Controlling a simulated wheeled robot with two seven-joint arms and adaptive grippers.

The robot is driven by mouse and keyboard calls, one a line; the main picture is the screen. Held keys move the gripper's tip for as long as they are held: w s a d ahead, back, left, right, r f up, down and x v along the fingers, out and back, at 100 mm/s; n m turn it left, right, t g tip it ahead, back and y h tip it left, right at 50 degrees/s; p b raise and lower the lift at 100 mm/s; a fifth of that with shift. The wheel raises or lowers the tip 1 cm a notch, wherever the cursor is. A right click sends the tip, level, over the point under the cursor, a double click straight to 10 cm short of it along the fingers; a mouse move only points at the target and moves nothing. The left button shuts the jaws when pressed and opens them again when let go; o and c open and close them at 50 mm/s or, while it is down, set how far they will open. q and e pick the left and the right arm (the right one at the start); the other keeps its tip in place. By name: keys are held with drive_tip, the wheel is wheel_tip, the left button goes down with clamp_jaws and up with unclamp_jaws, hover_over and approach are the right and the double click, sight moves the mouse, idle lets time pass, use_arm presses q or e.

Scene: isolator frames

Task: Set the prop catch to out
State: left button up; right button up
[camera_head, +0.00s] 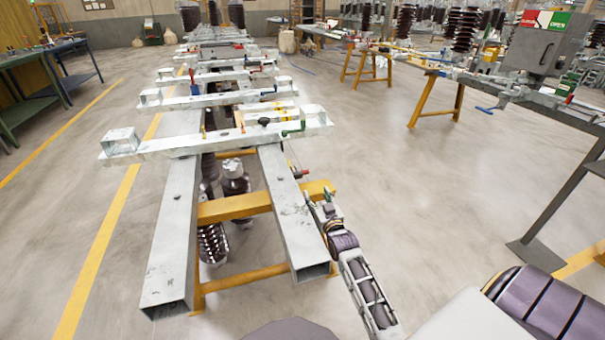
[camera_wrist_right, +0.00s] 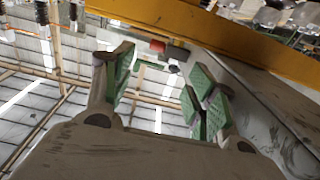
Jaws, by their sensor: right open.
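A small catch-like fitting with a red part and a dark body (camera_head: 300,173) sticks out beside the right steel beam in the head view. I take it for the prop catch, but its setting is too small to read. My right gripper (camera_head: 320,201) is beside the right beam, just nearer than the fitting. Its green-padded fingers (camera_wrist_right: 160,72) are apart with nothing between them. My left gripper is out of view.
The right steel beam (camera_head: 285,205) and a yellow crossbar (camera_head: 240,205) lie close to the gripper's left. Dark insulators (camera_head: 236,180) stand under the frame. A grey cabinet (camera_head: 538,52) is at right. Open floor (camera_head: 400,185) lies right of the frame.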

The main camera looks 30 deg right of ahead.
drive_tip(key=shift+w+d+r, duration=0.1)
drive_tip(key=shift+w+r, duration=0.1)
drive_tip(key=shift+w, duration=0.1)
drive_tip(key=shift+w, duration=0.15)
